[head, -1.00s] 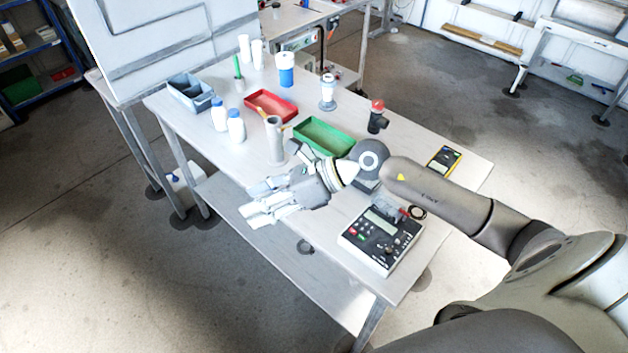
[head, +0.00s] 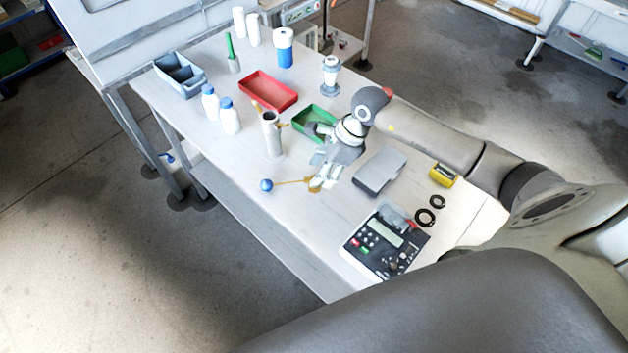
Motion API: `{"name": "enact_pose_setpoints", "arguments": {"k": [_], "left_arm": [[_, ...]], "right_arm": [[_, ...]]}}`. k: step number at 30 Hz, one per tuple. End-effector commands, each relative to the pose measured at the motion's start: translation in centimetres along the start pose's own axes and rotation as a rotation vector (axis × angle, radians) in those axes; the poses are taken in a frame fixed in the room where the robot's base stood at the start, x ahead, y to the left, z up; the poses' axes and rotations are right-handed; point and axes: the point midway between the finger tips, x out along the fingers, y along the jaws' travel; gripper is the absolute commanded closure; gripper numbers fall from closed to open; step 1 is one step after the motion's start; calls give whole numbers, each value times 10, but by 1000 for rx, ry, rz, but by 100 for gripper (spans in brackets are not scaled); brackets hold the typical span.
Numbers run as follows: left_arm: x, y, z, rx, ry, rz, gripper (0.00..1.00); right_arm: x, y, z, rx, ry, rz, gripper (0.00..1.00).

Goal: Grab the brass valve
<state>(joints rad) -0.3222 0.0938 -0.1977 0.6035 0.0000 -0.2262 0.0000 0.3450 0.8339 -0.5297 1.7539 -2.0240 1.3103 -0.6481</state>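The brass valve (head: 311,183) lies near the front edge of the table, in the middle of the head view. A thin brass-coloured rod (head: 290,182) runs left from it to a blue ball (head: 266,186). My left gripper is not in view.
A grey upright cylinder (head: 272,138) stands behind the valve. A green tray (head: 308,117) and a red tray (head: 268,91) lie farther back.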

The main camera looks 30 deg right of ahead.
Motion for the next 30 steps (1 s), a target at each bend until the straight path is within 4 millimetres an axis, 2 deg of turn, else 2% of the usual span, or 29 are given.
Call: {"name": "enact_pose_setpoints", "arguments": {"k": [2,4,9,13,18,25,30], "left_arm": [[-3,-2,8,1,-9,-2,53],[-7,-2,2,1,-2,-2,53],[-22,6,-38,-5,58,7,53],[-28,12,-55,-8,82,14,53],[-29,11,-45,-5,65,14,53],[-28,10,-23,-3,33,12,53],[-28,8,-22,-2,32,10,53]], "right_arm": [[3,0,0,1,0,1,53],[7,-1,1,2,0,1,53],[26,-3,3,4,-2,3,53],[42,-4,2,3,-2,3,53],[53,-4,1,0,-1,0,53],[54,-4,1,0,-1,-1,53],[54,-4,1,0,-1,-1,75]]}}
